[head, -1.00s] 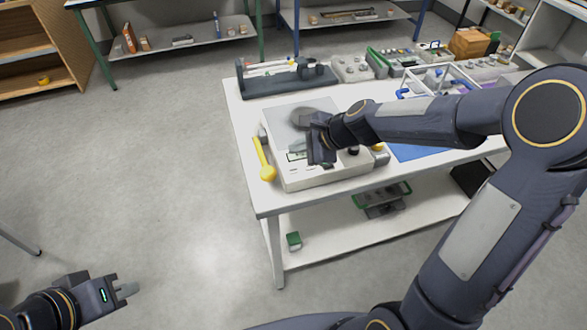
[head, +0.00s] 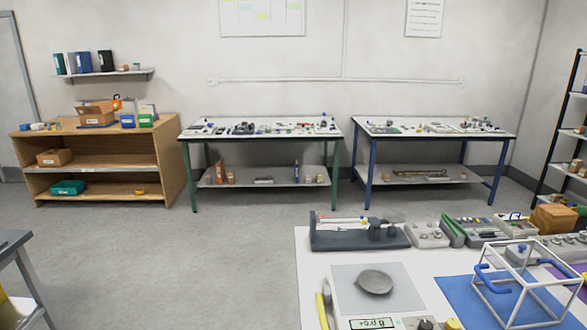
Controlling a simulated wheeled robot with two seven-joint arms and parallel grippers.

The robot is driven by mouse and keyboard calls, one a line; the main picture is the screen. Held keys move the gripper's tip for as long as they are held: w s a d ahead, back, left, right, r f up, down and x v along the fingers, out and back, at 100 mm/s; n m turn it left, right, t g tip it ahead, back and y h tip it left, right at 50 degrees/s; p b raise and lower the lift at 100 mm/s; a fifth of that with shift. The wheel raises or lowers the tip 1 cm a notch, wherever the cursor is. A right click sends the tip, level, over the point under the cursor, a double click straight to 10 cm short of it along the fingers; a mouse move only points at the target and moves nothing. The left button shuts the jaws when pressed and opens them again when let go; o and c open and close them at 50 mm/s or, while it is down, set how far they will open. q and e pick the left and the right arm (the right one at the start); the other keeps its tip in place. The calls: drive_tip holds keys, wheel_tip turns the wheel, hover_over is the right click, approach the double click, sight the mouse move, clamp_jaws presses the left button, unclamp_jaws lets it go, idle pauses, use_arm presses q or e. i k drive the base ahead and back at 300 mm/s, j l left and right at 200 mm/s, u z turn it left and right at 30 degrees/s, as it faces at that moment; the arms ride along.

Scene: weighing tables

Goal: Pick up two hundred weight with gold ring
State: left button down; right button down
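I cannot make out a two hundred weight with a gold ring in the head view. Small items on the two back tables, the green-legged one (head: 262,135) and the blue-legged one (head: 432,133), are too small to identify. A scale (head: 345,305) stands on the near white table (head: 312,265) with a grey round dish (head: 375,282) on its top. A small yellow-gold thing (head: 453,324) is cut off at the bottom edge, and I cannot tell what it is. Neither of my grippers is in view.
A wooden shelf unit (head: 100,160) stands at the back left. The near table also bears a dark grey rack (head: 358,238), a white wire frame (head: 515,285) on a blue mat (head: 465,297), and a cardboard box (head: 553,219). Open grey floor (head: 220,260) lies before the back tables.

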sight(556, 237)
drive_tip(key=l+z, duration=0.2)
drive_tip(key=z, duration=0.3)
drive_tip(key=k+l+z, duration=0.1)
drive_tip(key=l+z, duration=0.15)
drive_tip(key=z, duration=0.2)
drive_tip(key=l+z, duration=0.25)
drive_tip(key=z, duration=0.25)
drive_tip(key=u, duration=0.75)
drive_tip(key=i+l+u, duration=0.1)
drive_tip(key=l+u, duration=0.55)
drive_tip(key=u, duration=0.15)
drive_tip(key=i+l+u, duration=0.1)
drive_tip(key=l+u, duration=0.65)
drive_tip(key=k+j, duration=0.05)
